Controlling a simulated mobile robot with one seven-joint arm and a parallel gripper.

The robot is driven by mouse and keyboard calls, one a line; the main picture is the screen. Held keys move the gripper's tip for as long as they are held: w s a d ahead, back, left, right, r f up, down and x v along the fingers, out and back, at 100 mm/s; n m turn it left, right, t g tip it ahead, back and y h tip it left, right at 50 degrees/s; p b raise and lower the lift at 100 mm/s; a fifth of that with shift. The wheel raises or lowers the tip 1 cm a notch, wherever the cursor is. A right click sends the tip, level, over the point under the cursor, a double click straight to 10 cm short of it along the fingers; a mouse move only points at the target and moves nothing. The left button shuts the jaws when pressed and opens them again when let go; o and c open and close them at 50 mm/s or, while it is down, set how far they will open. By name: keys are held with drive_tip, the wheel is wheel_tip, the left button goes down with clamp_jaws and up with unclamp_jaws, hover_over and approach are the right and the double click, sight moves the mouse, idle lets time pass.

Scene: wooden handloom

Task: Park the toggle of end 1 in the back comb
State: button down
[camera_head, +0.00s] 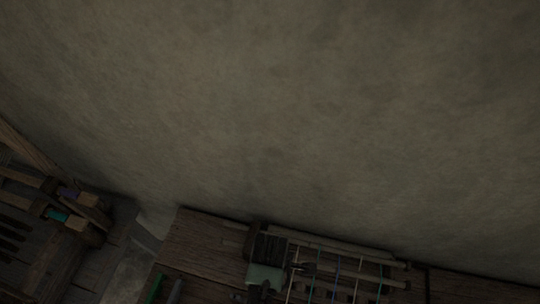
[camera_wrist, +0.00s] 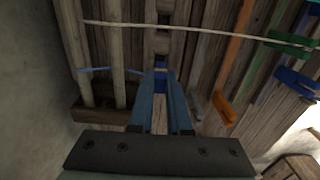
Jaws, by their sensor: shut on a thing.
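In the wrist view my gripper (camera_wrist: 160,90) points away from the camera, its two blue-grey fingers close together. It is shut on a small blue piece (camera_wrist: 160,77), which I take for the toggle of end 1; the fingers hide most of it. A short blue thread (camera_wrist: 95,69) lies to the left, across pale wooden bars. Beyond the fingertips stands a wooden post with dark square slots (camera_wrist: 163,42). I cannot tell whether this is the back comb, nor whether the toggle touches it. The head view shows my gripper only small and dark at the bottom.
A cream cord (camera_wrist: 205,30) crosses beyond the fingers. Green (camera_wrist: 286,42), orange (camera_wrist: 225,106) and blue (camera_wrist: 296,80) pieces are at the right. In the head view, the loom frame (camera_head: 335,246) carries several coloured threads. A bare wall (camera_head: 280,110) fills the upper part.

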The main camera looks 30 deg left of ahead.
drive_tip(key=shift+f, duration=0.15)
drive_tip(key=shift+f+b, duration=0.95)
drive_tip(key=shift+f, duration=0.75)
drive_tip(key=c, duration=0.8)
unclamp_jaws()
wheel_tip(320, 180, up, 13)
drive_tip(key=shift+r, duration=0.1)
